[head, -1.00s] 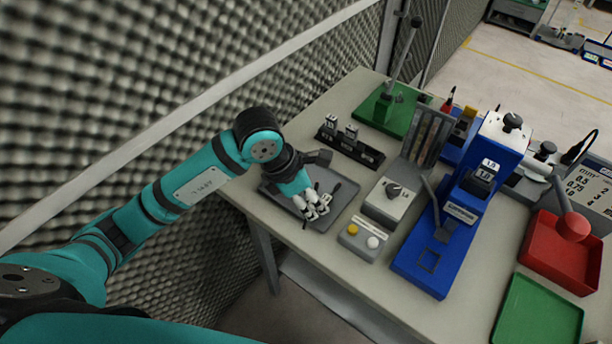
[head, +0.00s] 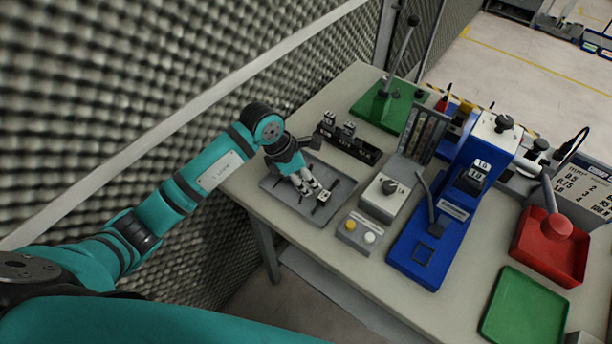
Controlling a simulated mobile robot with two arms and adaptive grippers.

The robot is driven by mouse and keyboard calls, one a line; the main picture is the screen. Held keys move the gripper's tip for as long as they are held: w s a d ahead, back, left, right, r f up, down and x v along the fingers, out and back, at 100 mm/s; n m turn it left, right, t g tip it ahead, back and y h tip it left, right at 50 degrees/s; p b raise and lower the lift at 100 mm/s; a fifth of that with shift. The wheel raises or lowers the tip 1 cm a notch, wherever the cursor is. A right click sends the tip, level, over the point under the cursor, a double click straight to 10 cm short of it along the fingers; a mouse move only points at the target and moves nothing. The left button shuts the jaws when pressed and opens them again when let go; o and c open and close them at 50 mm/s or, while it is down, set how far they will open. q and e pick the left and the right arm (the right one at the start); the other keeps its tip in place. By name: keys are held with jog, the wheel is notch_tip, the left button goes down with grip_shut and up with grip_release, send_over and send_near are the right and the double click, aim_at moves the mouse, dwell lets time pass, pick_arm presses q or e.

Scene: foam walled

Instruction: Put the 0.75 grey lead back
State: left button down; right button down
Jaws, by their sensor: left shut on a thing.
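My left gripper (head: 318,192) is low over the dark grey tray (head: 276,188) at the table's near left corner. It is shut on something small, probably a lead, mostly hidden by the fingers. A short dark lead (head: 336,183) shows just right of the fingertips. I cannot read any size or tell the grey 0.75 lead apart here. An upright rack with several slots (head: 425,135) stands behind the grey box with a dark knob (head: 384,194). My right gripper is not in view.
A black holder (head: 350,148) with small labelled blocks stands behind the tray. A small box (head: 358,232) with yellow and white buttons is at its right. The blue press (head: 416,262), red bin (head: 545,255) and green tray (head: 524,310) are further right. A foam wall borders the left.

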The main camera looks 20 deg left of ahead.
pick_arm(q)
jog(key=shift+f, duration=0.2)
jog(key=c, duration=1.1)
grip_release()
jog(key=shift+c, duration=0.2)
jog(key=shift+o, duration=0.2)
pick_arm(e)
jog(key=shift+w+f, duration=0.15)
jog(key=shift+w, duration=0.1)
pick_arm(q)
jog(key=shift+r, duration=0.25)
jog(key=shift+a+r, duration=0.1)
jog(key=shift+r, duration=0.15)
jog(key=b+v, duration=0.2)
jog(key=v, duration=0.9)
jog(key=shift+r, duration=0.2)
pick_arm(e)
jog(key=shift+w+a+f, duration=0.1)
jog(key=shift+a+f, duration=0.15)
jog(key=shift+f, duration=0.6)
pick_arm(q)
jog(key=shift+s+a, duration=0.1)
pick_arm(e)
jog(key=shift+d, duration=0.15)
